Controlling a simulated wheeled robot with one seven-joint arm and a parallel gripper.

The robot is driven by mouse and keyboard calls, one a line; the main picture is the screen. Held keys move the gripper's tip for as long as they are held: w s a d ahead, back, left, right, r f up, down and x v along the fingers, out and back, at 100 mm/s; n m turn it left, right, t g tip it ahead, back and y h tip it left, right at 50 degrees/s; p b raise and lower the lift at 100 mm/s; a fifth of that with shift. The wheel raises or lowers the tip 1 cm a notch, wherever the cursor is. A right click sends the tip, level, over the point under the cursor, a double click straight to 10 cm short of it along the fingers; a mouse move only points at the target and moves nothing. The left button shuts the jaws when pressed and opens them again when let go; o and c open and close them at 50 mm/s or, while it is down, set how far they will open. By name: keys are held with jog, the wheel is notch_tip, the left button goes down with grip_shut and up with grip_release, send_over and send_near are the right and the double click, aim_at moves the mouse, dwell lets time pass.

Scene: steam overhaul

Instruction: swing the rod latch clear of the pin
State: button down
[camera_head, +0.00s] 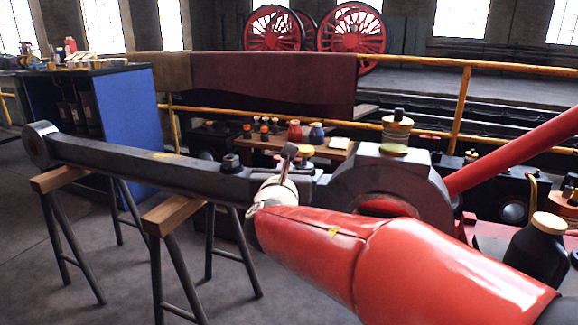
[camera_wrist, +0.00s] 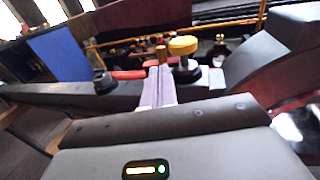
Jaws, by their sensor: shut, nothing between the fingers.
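A long grey rod (camera_head: 150,167) lies across the head view, its left part on wooden-topped trestles. It meets a bulky dark rod end (camera_head: 390,185). A dark bolt or pin (camera_head: 230,163) stands on the rod; a similar one shows at left in the wrist view (camera_wrist: 103,82). My gripper (camera_head: 289,155) is over the rod near the joint; in the wrist view its pale fingers (camera_wrist: 159,69) are together and empty. Just beyond them is a yellow-topped knob (camera_wrist: 183,46) on a dark base. A red bar (camera_wrist: 128,74), possibly the latch, lies left of the fingertips, partly hidden. Contact is unclear.
A brass-topped pot (camera_head: 397,133) stands on the rod end. A black bottle (camera_head: 538,252) stands at right. Behind are a bench with small jars (camera_head: 295,131) and a yellow railing (camera_head: 463,92). A blue cabinet (camera_head: 125,125) stands at left.

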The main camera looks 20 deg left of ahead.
jog(key=v, duration=0.8)
jog(key=shift+s+a, duration=0.25)
jog(key=shift+f, duration=0.1)
jog(key=s+d+f+m+g+h+p, duration=0.2)
jog(key=d+m+g+h+p, duration=0.55)
jog(key=d+m, duration=1.5)
jog(key=s+d+f+m+g+y+p, duration=0.1)
jog(key=s+d+f+m+g+y, duration=0.1)
jog(key=s+d+m, duration=0.3)
jog(key=s+d+f+m+g+y+p, duration=0.1)
jog(key=s+d+m, duration=0.4)
jog(key=s+m, duration=0.6)
jog(key=shift+d+f+g+y, duration=0.2)
jog(key=shift+f+g+y, duration=0.15)
jog(key=shift+f+g, duration=0.55)
jog(key=shift+d, duration=0.1)
